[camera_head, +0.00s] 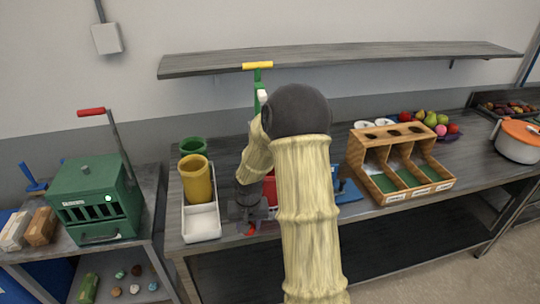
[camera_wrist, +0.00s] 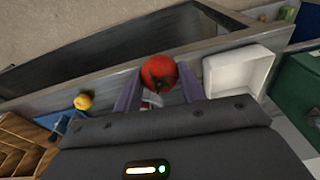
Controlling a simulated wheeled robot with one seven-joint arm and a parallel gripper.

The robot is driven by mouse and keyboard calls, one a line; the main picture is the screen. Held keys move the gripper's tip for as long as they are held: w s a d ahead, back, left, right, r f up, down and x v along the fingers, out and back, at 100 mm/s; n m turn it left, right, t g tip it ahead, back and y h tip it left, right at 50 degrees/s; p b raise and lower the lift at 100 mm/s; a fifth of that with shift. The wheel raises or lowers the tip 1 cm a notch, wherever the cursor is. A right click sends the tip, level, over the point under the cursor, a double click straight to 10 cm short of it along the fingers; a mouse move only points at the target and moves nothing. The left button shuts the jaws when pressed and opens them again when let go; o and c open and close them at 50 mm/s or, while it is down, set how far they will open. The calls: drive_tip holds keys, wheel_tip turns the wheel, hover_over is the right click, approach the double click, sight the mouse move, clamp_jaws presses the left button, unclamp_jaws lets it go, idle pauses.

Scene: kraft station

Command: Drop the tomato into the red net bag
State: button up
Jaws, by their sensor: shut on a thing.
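A red tomato (camera_wrist: 159,72) with a green stem mark sits between the two fingers of my gripper (camera_wrist: 158,84) in the wrist view. The fingers are shut on it. In the head view my gripper (camera_head: 250,222) is near the front edge of the middle table, and a bit of the tomato (camera_head: 250,230) shows below it. A red thing (camera_head: 270,188) shows partly behind my arm, just right of the gripper. I cannot tell whether it is the red net bag, as my arm hides most of it.
A white tray (camera_head: 201,223) with yellow (camera_head: 196,182) and green (camera_head: 192,146) cups stands left of the gripper. A wooden compartment box (camera_head: 385,180) stands right of my arm. A green box with a lever (camera_head: 95,198) is on the left table. A shelf (camera_head: 330,59) hangs above.

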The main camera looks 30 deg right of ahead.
drive_tip(key=a+f+n, duration=0.2)
drive_tip(key=a+f, duration=0.2)
drive_tip(key=f, duration=0.3)
drive_tip(key=a+f+n, duration=0.1)
drive_tip(key=a+f, duration=0.4)
drive_tip(key=f, duration=0.3)
drive_tip(key=shift+s+n, duration=0.4)
drive_tip(key=shift+s, duration=0.05)
drive_tip(key=shift+w+a, duration=0.1)
